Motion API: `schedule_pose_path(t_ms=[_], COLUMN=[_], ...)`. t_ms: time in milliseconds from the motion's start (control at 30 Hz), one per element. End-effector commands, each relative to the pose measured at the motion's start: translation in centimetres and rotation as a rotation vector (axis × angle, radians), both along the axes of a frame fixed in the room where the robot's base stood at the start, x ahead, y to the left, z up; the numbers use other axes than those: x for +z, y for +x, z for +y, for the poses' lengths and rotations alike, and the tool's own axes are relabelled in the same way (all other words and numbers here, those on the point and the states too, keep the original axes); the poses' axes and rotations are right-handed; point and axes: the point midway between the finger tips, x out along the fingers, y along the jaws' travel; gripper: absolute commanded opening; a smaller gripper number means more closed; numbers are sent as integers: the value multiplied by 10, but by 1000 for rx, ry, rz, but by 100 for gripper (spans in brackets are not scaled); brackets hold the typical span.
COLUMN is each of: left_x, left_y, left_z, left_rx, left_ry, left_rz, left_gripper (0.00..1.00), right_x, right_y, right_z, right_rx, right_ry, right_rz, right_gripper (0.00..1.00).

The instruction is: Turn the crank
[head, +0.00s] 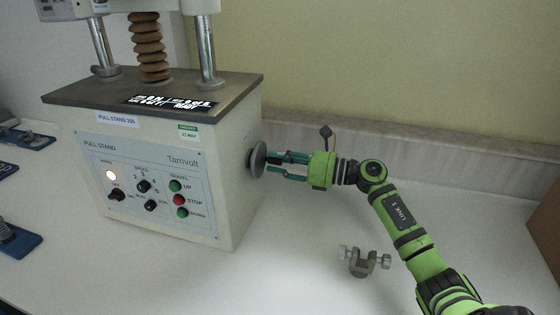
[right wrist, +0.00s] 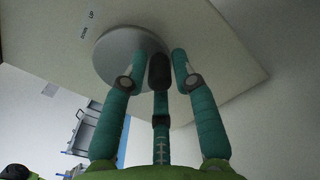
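The pull stand (head: 165,185) is a pale box with a control panel, standing at the left in the head view. A round grey disc, the crank wheel (head: 257,159), sits on its right side. It also shows in the right wrist view (right wrist: 118,48), partly behind my fingers. My right gripper (head: 277,163) reaches in from the right with its teal fingers apart, their tips close to the disc. In the right wrist view a dark rounded piece (right wrist: 159,72) lies between the outer fingers; I cannot tell whether it is a crank handle or a fingertip. My left gripper is out of view.
A grey metal clamp-like fitting (head: 363,261) with knobs stands on the bench below my right arm. Blue-based devices (head: 15,238) stand at the far left. A brown box edge (head: 546,225) is at the right. The wall is behind; the bench right of the stand is mostly clear.

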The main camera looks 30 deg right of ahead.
Motion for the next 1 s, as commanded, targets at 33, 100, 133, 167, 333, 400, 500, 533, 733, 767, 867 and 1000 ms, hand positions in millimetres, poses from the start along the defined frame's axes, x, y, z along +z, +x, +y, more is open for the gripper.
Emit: schedule_pose_path(t_ms=[33, 100, 133, 167, 333, 400, 500, 533, 733, 767, 867, 1000], left_x=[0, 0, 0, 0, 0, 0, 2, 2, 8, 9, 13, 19], left_y=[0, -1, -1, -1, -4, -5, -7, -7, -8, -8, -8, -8], left_z=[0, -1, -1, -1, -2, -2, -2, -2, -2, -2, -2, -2], left_rx=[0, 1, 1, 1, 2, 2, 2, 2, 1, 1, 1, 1], left_ry=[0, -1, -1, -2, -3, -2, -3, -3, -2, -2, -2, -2], left_rz=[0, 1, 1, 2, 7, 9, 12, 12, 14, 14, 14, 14], left_gripper=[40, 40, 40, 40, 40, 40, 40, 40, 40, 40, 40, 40], right_x=[0, 0, 0, 0, 0, -1, -1, -1, -5, -5, -7, -9], right_y=[0, 0, 0, 0, 0, -1, -1, -1, -3, -3, -4, -6], right_z=[0, 0, 0, 0, 0, 0, 0, 0, 2, 2, 4, 6], right_rx=[0, 0, 0, 0, 0, 0, -1, -1, -2, -1, -2, -2], right_ry=[0, 0, 0, 0, 6, 17, 43, 54, 154, 173, 231, 308], right_rz=[0, 0, 0, 0, 6, 16, 39, 49, 136, 152, 201, 266], right_gripper=[0, 0, 0, 0, 0, 0, 0, 0, 0, 0, 0, 0])
